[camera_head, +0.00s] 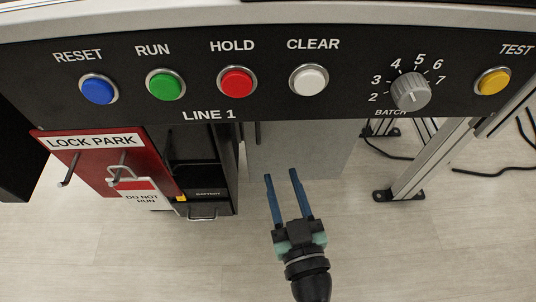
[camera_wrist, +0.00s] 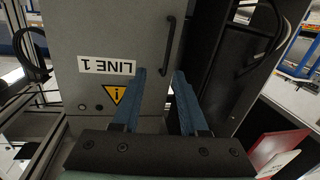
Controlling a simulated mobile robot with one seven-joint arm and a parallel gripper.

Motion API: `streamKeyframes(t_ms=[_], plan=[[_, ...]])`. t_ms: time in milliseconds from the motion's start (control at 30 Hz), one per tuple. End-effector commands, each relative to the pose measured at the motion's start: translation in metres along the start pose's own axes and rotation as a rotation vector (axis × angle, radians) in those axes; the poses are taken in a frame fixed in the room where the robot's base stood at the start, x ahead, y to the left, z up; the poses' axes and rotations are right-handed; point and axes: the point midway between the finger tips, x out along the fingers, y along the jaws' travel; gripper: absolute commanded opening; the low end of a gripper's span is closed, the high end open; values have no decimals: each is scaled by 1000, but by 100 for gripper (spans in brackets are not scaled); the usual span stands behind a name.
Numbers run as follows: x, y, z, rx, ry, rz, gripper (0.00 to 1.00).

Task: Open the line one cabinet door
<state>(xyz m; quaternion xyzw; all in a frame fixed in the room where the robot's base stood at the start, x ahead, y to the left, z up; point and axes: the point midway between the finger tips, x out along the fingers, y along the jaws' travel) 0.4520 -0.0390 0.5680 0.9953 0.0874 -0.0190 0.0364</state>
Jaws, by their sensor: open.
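The line one cabinet door (camera_wrist: 110,45) is a grey panel with a "LINE 1" label and a yellow warning triangle, both upside down in the wrist view. It appears shut. Its black bar handle (camera_wrist: 168,45) runs along the door's right side there. In the head view the grey cabinet (camera_head: 310,150) sits below the control panel, partly hidden by it. My gripper (camera_head: 281,174) is open and empty in front of the cabinet. In the wrist view my gripper (camera_wrist: 160,72) has its blue fingers either side of the handle's lower end in the picture; contact cannot be told.
The control panel (camera_head: 300,110) with several buttons and a batch knob overhangs the cabinet. A red "LOCK PARK" board (camera_head: 85,165) with hooks and a dark drawer unit (camera_head: 205,185) stand left. A metal frame leg (camera_head: 430,160) and cables are right. The floor in front is clear.

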Motion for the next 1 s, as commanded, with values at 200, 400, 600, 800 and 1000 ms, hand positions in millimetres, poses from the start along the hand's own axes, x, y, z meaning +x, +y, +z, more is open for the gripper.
streamKeyframes(t_ms=[200,400,600,800,1000], plan=[[9,-14,-3,75,48,-23,43],[35,-14,-7,73,49,-23,43],[74,-14,-8,73,49,-23,43],[108,-15,-9,71,47,-23,43],[129,-16,-9,72,46,-22,43]])
